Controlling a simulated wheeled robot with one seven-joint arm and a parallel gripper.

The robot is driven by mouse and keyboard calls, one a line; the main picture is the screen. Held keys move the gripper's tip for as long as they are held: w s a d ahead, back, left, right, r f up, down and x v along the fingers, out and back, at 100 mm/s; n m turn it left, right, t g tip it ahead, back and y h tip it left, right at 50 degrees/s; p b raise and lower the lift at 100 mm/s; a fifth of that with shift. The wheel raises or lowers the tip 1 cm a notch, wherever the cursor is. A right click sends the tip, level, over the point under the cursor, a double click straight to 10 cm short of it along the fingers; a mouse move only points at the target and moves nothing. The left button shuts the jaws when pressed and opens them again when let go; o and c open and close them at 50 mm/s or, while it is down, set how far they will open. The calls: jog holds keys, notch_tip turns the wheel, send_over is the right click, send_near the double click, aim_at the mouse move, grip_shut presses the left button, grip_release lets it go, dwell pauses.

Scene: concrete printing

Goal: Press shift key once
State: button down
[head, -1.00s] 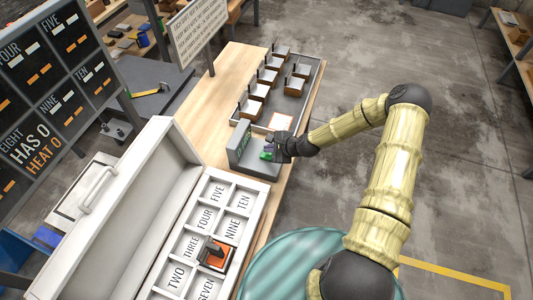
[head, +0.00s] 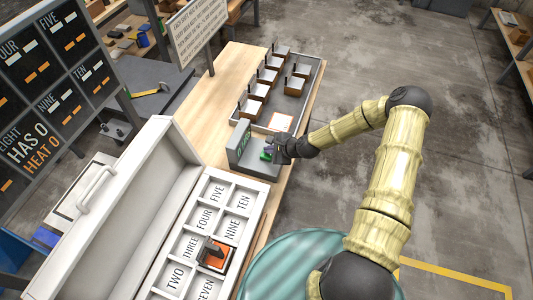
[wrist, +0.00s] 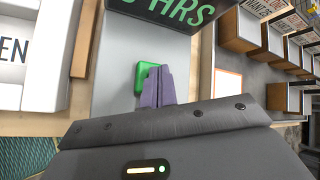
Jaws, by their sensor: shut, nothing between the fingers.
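The green key (wrist: 148,76) sits on the grey top of a small device with a dark display (wrist: 165,12) reading "HRS" in green letters. In the head view the device (head: 258,165) stands on the wooden bench, with the green key (head: 266,156) partly hidden by my gripper (head: 269,149). My gripper's purple fingers (wrist: 159,84) are shut and empty. Their tips overlap the right part of the key in the wrist view. I cannot tell whether they touch it or how far it is pressed.
A grey tray (head: 313,85) with several brown boxes lies beyond the device on the bench. A white case (head: 193,190) with labelled compartments stands open nearer to me. An orange block with a dark handle (head: 215,255) sits in it.

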aim_at(270, 155)
jog(key=shift+f+b, duration=0.4)
jog(key=shift+f, duration=0.05)
dwell(0.5)
dwell(0.3)
jog(key=shift+r+p, duration=0.65)
jog(key=shift+r, duration=0.3)
jog(key=shift+r+p, duration=1.7)
jog(key=shift+r, duration=0.8)
